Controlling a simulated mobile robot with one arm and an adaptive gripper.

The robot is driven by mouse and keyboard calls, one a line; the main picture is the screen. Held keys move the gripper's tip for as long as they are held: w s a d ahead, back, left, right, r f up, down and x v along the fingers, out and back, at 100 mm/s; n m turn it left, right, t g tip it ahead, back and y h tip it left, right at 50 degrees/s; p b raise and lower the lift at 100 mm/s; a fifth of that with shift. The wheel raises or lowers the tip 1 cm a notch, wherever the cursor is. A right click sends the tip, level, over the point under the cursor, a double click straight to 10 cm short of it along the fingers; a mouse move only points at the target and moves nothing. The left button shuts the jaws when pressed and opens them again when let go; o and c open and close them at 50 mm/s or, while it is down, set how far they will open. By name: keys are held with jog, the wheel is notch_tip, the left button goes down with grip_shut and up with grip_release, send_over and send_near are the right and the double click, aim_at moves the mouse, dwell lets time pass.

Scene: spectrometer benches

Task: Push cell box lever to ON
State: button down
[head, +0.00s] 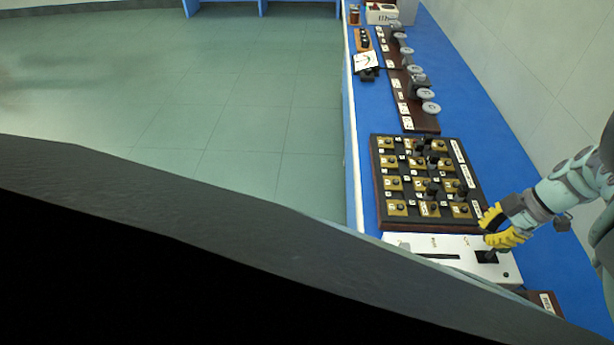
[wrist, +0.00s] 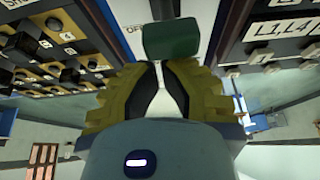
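The white cell box panel (head: 420,241) lies at the near end of the blue bench in the head view, with a dark slot (head: 438,256) in its top and a black square opening (head: 487,257) near my gripper. My gripper (head: 493,238), with yellow fingers, is right over this opening. In the wrist view its fingertips (wrist: 161,66) point at a dark green block (wrist: 172,40), seemingly the lever's handle, in front of a white panel (wrist: 132,14) marked "OFF". The fingers look close together with a narrow gap; I cannot tell whether they touch the block.
A dark board with several brass-and-black plugs (head: 393,184) lies just beyond the panel. A longer board with round grey knobs (head: 414,118) lies farther along the blue bench (head: 457,95). A white wall (head: 520,60) bounds the right side; green floor is open at left.

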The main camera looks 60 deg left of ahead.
jog(key=shift+w+d, duration=0.2)
jog(key=shift+d, duration=0.1)
jog(key=shift+w+d+b, duration=0.4)
jog(key=shift+w+b, duration=0.3)
jog(key=shift+b, duration=0.3)
jog(key=shift+w+d+r+b, duration=0.1)
jog(key=shift+w+d+b, duration=0.2)
jog(key=shift+b, duration=0.25)
